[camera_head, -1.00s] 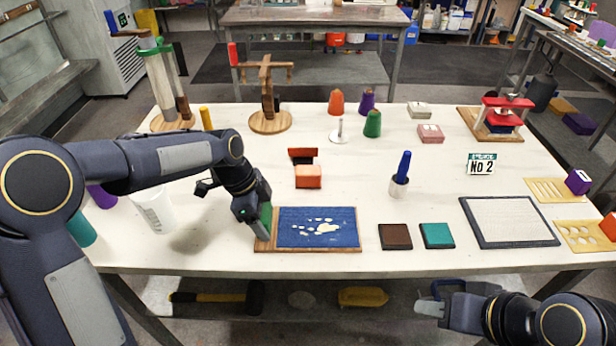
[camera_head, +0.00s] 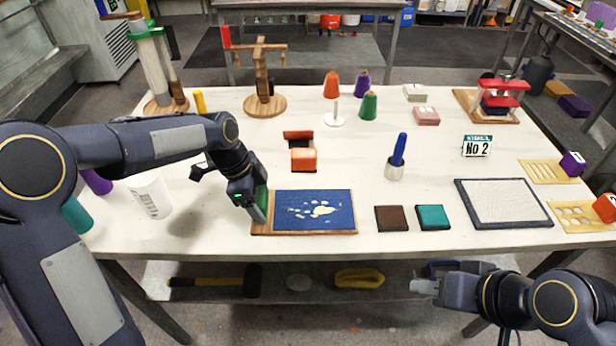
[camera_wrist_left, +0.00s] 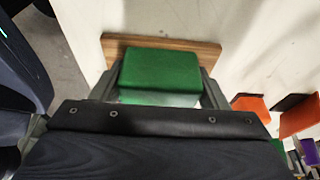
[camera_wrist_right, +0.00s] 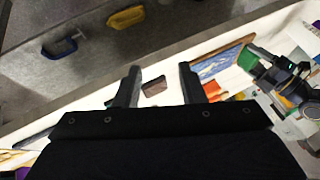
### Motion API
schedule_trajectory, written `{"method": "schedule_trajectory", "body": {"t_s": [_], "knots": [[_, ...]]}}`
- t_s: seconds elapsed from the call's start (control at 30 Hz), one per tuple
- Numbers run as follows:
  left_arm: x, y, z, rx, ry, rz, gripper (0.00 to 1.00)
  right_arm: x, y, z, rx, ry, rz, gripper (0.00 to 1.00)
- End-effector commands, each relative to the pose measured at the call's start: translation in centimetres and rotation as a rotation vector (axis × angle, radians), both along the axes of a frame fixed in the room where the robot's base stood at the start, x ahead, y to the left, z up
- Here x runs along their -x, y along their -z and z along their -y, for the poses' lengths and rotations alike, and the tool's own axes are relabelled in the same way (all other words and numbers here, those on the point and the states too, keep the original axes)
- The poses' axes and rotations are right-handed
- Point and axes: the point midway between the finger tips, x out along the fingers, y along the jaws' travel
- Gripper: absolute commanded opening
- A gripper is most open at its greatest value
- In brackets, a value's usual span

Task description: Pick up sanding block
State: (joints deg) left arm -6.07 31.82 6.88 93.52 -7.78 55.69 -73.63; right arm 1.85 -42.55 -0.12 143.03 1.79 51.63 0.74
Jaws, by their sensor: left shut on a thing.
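The sanding block has a green top and shows in the left wrist view (camera_wrist_left: 160,72) between the two fingers of my left gripper (camera_wrist_left: 160,85). In the head view the green block (camera_head: 262,198) is at the left end of a wooden board with a blue panel (camera_head: 335,200). My left gripper (camera_head: 255,207) is shut on the block from above. The block seems at or just over the board's bare wooden strip; I cannot tell if they touch. My right gripper (camera_head: 424,287) is open and empty by the table's front edge; its fingers are spread in the right wrist view (camera_wrist_right: 158,75).
A brown tile (camera_head: 391,218) and a teal tile (camera_head: 432,217) lie right of the board, then a framed screen (camera_head: 502,203). A white beaker (camera_head: 152,198) stands left of my left gripper.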

Motion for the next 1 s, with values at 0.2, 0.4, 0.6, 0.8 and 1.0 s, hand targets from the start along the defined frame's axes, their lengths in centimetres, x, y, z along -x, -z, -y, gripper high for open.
{"method": "schedule_trajectory", "body": {"t_s": [0.2,0.4,0.6,0.8,1.0], "knots": [[0.0,0.0,0.0,-0.001,0.000,0.000,0.46,-0.9,-0.9,0.2,-0.020,0.022,-0.022,0.61],[0.0,0.0,0.0,0.000,0.000,0.000,0.46,-5.9,-5.0,0.9,-0.117,0.143,-0.134,0.67],[0.0,0.0,0.0,0.000,0.000,0.000,0.46,-13.6,-8.9,0.6,-0.231,0.331,-0.299,0.67],[0.0,0.0,0.0,0.000,0.000,0.000,0.46,-21.7,-10.6,-1.3,-0.313,0.527,-0.464,0.67],[0.0,0.0,0.0,0.000,0.000,0.000,0.46,-29.3,-10.1,-4.8,-0.367,0.736,-0.623,0.67]]}}
